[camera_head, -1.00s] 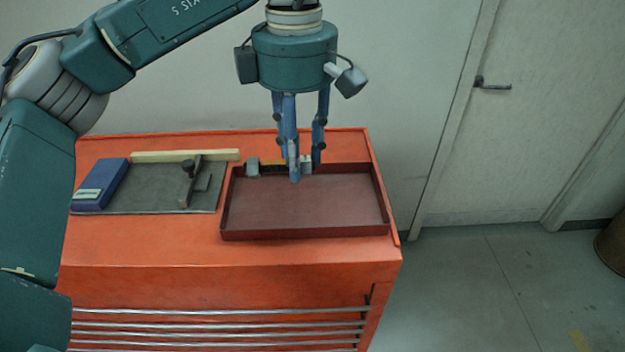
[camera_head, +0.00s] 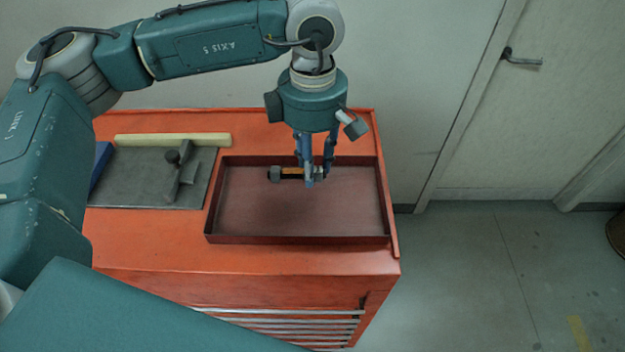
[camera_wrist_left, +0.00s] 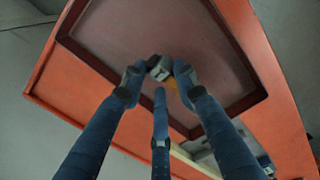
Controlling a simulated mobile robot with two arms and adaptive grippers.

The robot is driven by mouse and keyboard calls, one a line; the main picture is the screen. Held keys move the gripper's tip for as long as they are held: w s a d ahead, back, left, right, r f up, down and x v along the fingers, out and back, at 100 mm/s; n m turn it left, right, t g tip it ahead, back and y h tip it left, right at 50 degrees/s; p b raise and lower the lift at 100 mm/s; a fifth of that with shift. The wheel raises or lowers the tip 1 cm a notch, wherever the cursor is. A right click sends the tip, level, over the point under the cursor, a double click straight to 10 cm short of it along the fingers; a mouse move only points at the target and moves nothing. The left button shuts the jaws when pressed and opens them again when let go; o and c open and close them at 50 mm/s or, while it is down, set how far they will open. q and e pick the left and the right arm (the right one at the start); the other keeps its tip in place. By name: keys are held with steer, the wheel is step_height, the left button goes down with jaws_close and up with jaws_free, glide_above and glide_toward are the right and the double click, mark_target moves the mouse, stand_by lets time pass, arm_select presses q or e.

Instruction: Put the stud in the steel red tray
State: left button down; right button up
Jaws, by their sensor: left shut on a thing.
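The dark red tray (camera_head: 300,240) lies on the orange cabinet top, and its rim also shows in the left wrist view (camera_wrist_left: 225,50). My left gripper (camera_head: 312,180) points down over the back part of the tray. Its fingers are shut on the stud (camera_head: 290,174), a short bar with grey ends and a dark and orange middle. The stud lies crosswise and roughly level within the tray's outline. In the left wrist view, a grey end of the stud (camera_wrist_left: 160,70) shows between the fingertips (camera_wrist_left: 158,80). I cannot tell whether the stud touches the tray floor. My right gripper is not in view.
A grey mat (camera_head: 140,180) with a dark clamp-like tool (camera_head: 182,170) lies left of the tray. A pale wooden strip (camera_head: 172,140) lies behind it, and a blue box (camera_head: 101,162) is partly hidden by my arm. The tray's front area is bare.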

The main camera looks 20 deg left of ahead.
mark_target(313, 197)
arm_select(q)
step_height(313, 197, down, 3)
steer(key=shift+r+p, duration=0.1)
steer(key=shift+p, duration=0.2)
step_height(313, 197, down, 4)
steer(key=shift+r+p, duration=0.25)
steer(key=shift+p, duration=0.35)
steer(key=shift+f, duration=0.55)
steer(key=c, duration=1.6)
jaws_free()
steer(key=shift+o, duration=1.3)
steer(key=shift+r, duration=0.2)
steer(key=shift+r+b, duration=0.25)
steer(key=shift+b, duration=0.1)
step_height(313, 197, up, 10)
steer(key=b, duration=0.3)
steer(key=shift+r+b, duration=0.25)
steer(key=shift+b, duration=0.1)
steer(key=shift+s+r, duration=0.1)
steer(key=shift+r, duration=0.35)
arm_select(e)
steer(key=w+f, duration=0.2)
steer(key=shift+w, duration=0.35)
